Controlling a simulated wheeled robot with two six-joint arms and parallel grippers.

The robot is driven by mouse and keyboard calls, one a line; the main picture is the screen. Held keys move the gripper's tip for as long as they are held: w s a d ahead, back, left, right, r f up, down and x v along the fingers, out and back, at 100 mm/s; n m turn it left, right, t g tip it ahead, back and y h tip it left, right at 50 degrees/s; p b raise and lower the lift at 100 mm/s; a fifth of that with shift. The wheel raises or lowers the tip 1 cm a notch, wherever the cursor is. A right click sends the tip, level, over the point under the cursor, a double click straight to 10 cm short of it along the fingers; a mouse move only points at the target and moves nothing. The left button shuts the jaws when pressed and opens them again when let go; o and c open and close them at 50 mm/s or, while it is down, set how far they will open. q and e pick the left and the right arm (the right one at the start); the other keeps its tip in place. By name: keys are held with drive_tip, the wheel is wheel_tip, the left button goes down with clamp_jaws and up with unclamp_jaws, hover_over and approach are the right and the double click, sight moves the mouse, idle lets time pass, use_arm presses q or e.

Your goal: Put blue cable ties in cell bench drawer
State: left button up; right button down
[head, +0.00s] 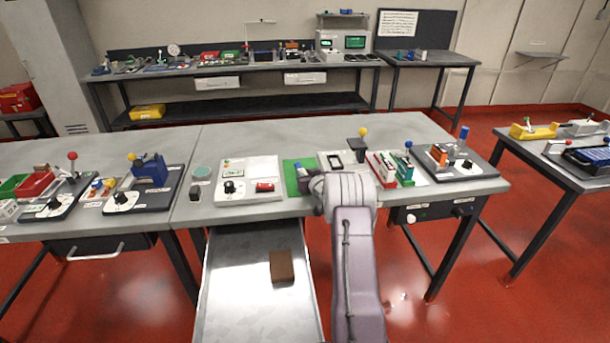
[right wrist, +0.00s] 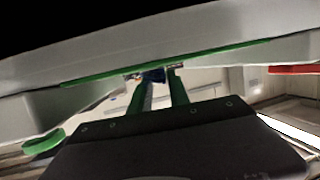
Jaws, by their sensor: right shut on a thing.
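My right gripper (head: 303,177) is over the front of the green mat (head: 292,184) on the middle bench, partly hidden by my wrist. A small blue thing, apparently the blue cable ties (head: 298,167), shows at its fingertips. In the right wrist view the gripper (right wrist: 156,76) is shut on this dark blue thing (right wrist: 153,76), close to the mat's green edge (right wrist: 220,57). An open metal drawer (head: 235,312) extends from under the bench, left of my right arm. A brown block (head: 282,266) lies inside it. My left gripper is not in view.
A white panel with a knob (head: 248,180) stands left of the mat. A red and green rack (head: 395,168) and a dark board with a blue-topped post (head: 462,140) stand to the right. Most of the drawer floor is clear.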

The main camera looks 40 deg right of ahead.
drive_tip(key=c, duration=1.2)
unclamp_jaws()
drive_tip(key=shift+f, duration=0.15)
drive_tip(key=shift+c, duration=0.2)
